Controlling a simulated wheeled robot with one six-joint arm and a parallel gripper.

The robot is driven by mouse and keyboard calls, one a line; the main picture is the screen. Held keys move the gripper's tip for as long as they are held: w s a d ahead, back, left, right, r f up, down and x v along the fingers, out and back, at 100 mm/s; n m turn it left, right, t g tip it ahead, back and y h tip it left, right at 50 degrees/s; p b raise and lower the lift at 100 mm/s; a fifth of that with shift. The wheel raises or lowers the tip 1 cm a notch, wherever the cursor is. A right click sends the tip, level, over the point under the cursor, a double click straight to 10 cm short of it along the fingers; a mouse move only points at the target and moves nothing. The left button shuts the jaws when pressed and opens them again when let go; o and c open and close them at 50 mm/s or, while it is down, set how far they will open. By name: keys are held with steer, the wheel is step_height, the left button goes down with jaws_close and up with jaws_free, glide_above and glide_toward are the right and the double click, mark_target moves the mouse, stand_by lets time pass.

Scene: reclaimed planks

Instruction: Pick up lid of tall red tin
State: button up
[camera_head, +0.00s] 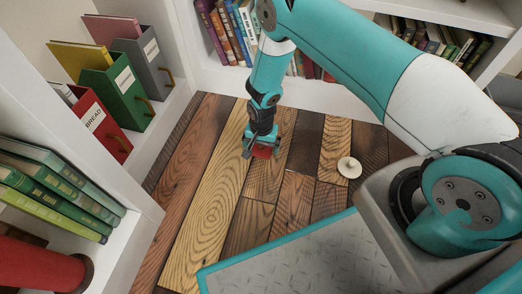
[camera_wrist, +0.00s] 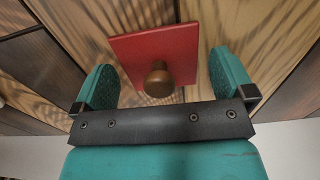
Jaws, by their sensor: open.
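A square red lid (camera_wrist: 152,50) with a round brown knob (camera_wrist: 159,80) shows in the wrist view, over the plank floor. In the head view only a small red patch of it (camera_head: 262,152) shows beneath my gripper (camera_head: 261,148). I cannot tell whether a tin stands under the lid. My gripper (camera_wrist: 165,85) is open, pointing down, with one teal finger on each side of the knob and apart from it. The knob sits between the fingers, nearer the palm bar in the picture.
A cream round object (camera_head: 349,167) lies on the planks to the right. Shelves on the left hold a red box marked BREAD (camera_head: 102,125), a green file box (camera_head: 118,92) and green books (camera_head: 55,190). A bookcase (camera_head: 330,97) closes the back. Bare planks (camera_head: 215,210) lie in front.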

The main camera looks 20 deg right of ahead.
steer(key=shift+c, duration=0.5)
steer(key=shift+r, duration=0.1)
steer(key=c, duration=0.8)
steer(key=shift+c, duration=0.2)
steer(key=shift+r, duration=0.1)
